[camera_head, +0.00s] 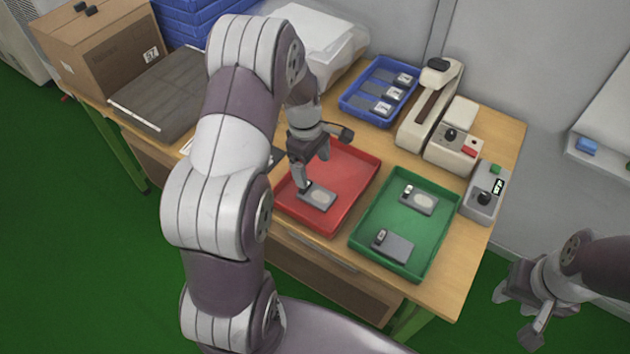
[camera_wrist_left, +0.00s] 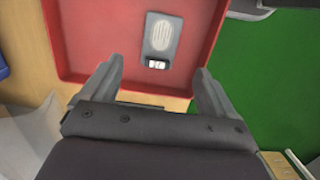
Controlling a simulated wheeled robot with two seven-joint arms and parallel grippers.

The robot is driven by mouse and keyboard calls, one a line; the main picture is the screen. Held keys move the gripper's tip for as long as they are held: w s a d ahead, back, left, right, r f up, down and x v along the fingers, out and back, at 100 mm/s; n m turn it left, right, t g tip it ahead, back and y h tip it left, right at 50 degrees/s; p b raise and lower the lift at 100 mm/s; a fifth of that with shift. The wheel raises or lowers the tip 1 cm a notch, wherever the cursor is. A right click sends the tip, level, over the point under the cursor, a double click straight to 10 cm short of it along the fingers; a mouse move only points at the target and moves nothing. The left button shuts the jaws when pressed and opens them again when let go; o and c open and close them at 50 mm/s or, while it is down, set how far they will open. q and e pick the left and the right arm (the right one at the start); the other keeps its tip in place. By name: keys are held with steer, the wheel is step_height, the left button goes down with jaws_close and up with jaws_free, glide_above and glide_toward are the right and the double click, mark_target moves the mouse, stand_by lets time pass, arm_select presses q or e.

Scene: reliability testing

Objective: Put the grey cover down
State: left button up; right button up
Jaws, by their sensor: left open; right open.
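A grey cover (camera_head: 318,197) with a lighter oval patch lies in the red tray (camera_head: 345,215). It also shows in the left wrist view (camera_wrist_left: 160,38), flat on the red tray floor, with a small black-and-white part at its near end. My left gripper (camera_head: 312,178) is open over the red tray, close to the cover. In the left wrist view the two fingers (camera_wrist_left: 155,78) are spread, with the cover beyond their tips and nothing between them. My right gripper (camera_head: 520,316) is open and empty at the lower right, off the table.
A green tray (camera_head: 367,246) to the right holds two similar grey pieces. A blue tray (camera_head: 348,104) behind holds several more. Beige devices (camera_head: 452,150) and a small grey box (camera_head: 484,205) stand along the right side. A cardboard box (camera_head: 95,55) stands at the back left.

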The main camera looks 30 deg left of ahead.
arm_select(q)
steer(key=s+d+r+m, duration=0.4)
steer(key=s+m, duration=0.2)
steer(key=m, duration=0.2)
steer(key=s+d+r+m+t+y, duration=0.1)
steer(key=s+d+r+m, duration=0.2)
steer(key=s+d+m, duration=0.2)
steer(key=s+m, duration=0.2)
steer(key=m, duration=0.2)
steer(key=shift+s+d+r, duration=0.15)
steer(key=shift+s+r, duration=0.15)
steer(key=shift+r, duration=0.1)
steer(key=shift+s, duration=0.1)
